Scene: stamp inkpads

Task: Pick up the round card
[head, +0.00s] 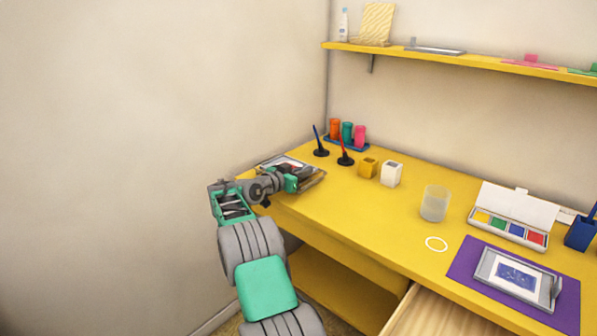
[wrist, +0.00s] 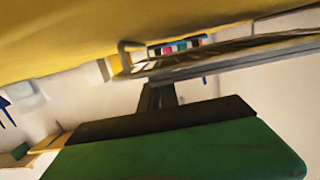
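A flat round thing with a white rim and a yellow middle (head: 436,244) lies on the yellow desk (head: 335,205), left of the purple mat. It may be the round card; I cannot tell if its middle is card or bare desk. My gripper (head: 291,183) is far to its left, at the desk's left end beside a grey-rimmed tray (head: 316,181). In the wrist view, the green and black gripper part (wrist: 165,135) is close to a grey rim with a handle (wrist: 130,60). The fingertips are not clear, so I cannot tell open from shut or whether they touch the tray.
A frosted cup (head: 435,204) stands behind the round thing. The purple mat (head: 462,262) bears a framed tray (head: 495,273). An open paint box (head: 510,228) and a blue holder (head: 580,235) stand at right. White and yellow blocks, two pens and coloured pots stand toward the back. The desk's middle is clear.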

